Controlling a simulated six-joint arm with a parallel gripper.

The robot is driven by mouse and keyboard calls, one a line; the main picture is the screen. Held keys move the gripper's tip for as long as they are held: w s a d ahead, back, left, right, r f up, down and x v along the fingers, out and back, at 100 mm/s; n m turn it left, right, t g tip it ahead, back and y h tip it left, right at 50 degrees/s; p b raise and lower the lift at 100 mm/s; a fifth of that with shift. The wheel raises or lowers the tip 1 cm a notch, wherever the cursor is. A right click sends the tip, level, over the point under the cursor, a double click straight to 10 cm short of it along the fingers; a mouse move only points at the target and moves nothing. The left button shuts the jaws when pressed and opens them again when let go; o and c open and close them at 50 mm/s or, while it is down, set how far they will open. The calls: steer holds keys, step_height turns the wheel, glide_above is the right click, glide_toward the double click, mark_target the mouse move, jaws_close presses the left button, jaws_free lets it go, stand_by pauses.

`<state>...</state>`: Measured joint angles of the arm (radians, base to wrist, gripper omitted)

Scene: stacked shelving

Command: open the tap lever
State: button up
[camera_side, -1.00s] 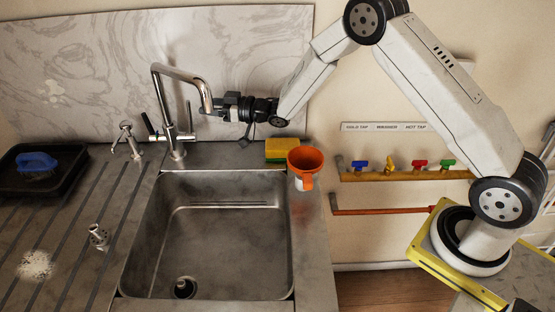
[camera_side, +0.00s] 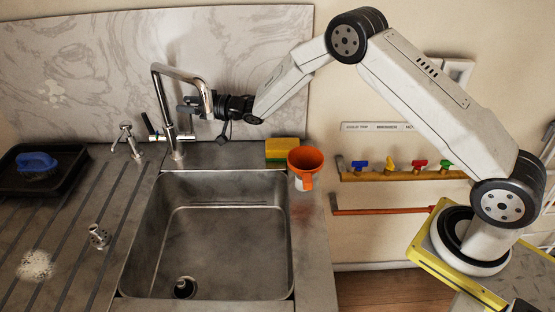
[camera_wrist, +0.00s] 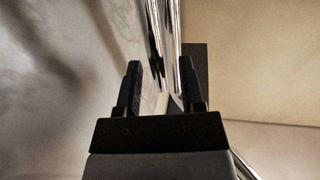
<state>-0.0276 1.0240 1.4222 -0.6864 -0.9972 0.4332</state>
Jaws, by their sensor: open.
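The chrome tap (camera_side: 166,112) stands behind the sink, with its spout bent over to the right. A dark-tipped lever (camera_side: 148,123) slants up at the left of its body, and a short white-and-chrome part sticks out to the right at its base. My gripper (camera_side: 184,104) is open beside the tap's upright, partly hidden behind the spout's end. In the wrist view, my gripper (camera_wrist: 160,78) has its two black fingers apart, with upright chrome bars (camera_wrist: 178,50) between and beyond them. I cannot tell which bar is a lever, nor whether a finger touches it.
A steel sink (camera_side: 160,235) lies below the tap. A yellow-green sponge (camera_side: 285,149) and an orange funnel (camera_side: 305,160) sit at its back right corner. A marbled splashback (camera_side: 90,70) rises close behind. A smaller tap (camera_side: 126,138) stands to the left. Coloured valves (camera_side: 390,165) line the right wall.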

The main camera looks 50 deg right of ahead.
steer(key=shift+c, duration=0.2)
jaws_close()
stand_by(1.1)
